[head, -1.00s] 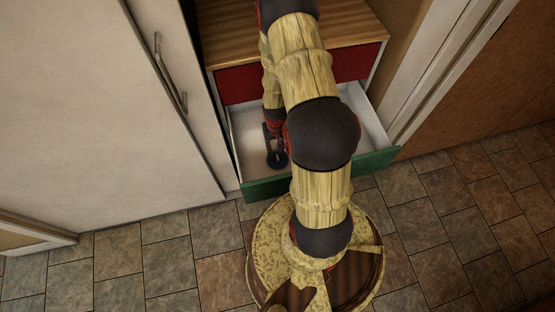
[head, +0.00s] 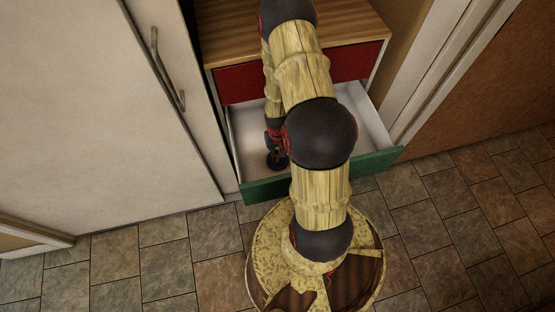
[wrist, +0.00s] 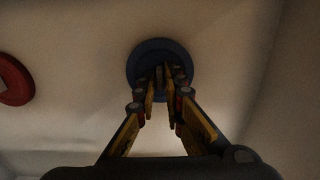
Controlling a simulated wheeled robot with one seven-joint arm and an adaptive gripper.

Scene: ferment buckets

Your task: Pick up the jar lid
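A dark blue round lid (wrist: 134,68) lies on the pale drawer floor in the wrist view. It also shows as a small dark disc (head: 278,163) in the front left of the open drawer in the head view. My gripper (wrist: 166,76) is over the lid, its fingers narrowed towards the middle. A small dark knob-like part seems to stand between the fingertips. Whether the fingers touch it is too dark to tell. In the head view my arm hides part of the drawer.
A red round disc (wrist: 14,80) lies apart to the left in the wrist view. The open drawer (head: 376,160) has a green front and pale walls close around my gripper. A white cabinet door (head: 95,90) stands at the left. Tiled floor (head: 450,215) is clear at the right.

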